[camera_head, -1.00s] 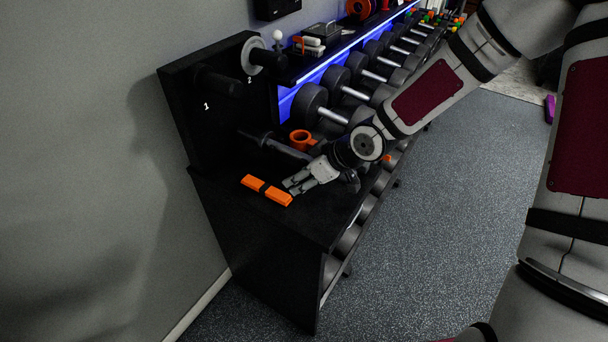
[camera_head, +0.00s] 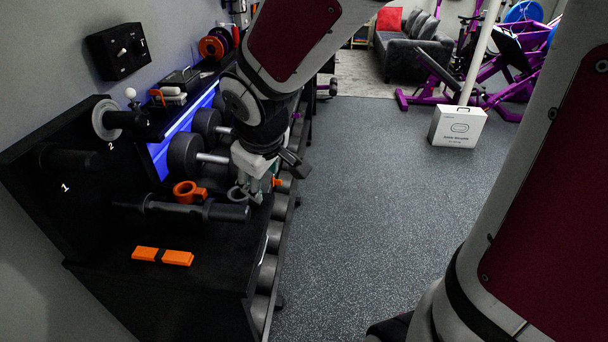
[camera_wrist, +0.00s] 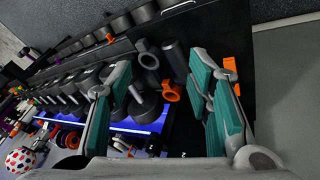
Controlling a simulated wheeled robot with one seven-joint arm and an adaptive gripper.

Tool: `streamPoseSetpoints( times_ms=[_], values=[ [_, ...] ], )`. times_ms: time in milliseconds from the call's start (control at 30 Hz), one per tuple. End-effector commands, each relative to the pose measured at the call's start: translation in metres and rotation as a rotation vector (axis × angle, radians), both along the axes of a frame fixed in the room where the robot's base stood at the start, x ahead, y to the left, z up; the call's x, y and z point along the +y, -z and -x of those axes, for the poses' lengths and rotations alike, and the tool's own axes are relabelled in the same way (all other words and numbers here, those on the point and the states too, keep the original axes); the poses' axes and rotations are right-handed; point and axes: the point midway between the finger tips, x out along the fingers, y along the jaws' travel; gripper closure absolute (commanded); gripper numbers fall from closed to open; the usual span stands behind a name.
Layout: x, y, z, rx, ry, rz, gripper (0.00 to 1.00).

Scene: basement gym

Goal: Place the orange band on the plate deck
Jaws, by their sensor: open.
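My gripper (camera_head: 258,188) is open and empty, above the bench's right edge, behind and to the right of the band. Its teal finger pads stand wide apart in the wrist view (camera_wrist: 160,72).
A dumbbell rack (camera_head: 190,155) runs behind. The floor (camera_head: 370,220) to the right is largely clear.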

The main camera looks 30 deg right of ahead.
Motion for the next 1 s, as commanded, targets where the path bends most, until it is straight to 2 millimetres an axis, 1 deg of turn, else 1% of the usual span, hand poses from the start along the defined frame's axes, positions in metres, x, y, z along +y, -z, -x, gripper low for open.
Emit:
streamPoseSetpoints(
  times_ms=[33, 100, 167, 200, 333, 400, 500, 600, 700, 1000],
  values=[
    [-0.004, -0.018, 0.013, -0.019, 0.045, 0.001, 0.54],
    [-0.009, -0.037, 0.033, -0.034, 0.111, -0.014, 0.54],
    [-0.011, -0.052, 0.051, -0.045, 0.164, -0.035, 0.54],
    [-0.013, -0.061, 0.063, -0.053, 0.2, -0.055, 0.54],
    [-0.012, -0.084, 0.104, -0.072, 0.293, -0.139, 0.54],
    [-0.01, -0.092, 0.124, -0.076, 0.33, -0.191, 0.54],
    [-0.007, -0.099, 0.146, -0.077, 0.363, -0.256, 0.54],
    [-0.004, -0.103, 0.16, -0.073, 0.381, -0.301, 0.54],
    [-0.002, -0.104, 0.166, -0.071, 0.389, -0.322, 0.54],
    [-0.002, -0.104, 0.167, -0.069, 0.391, -0.326, 0.54]
  ],
)
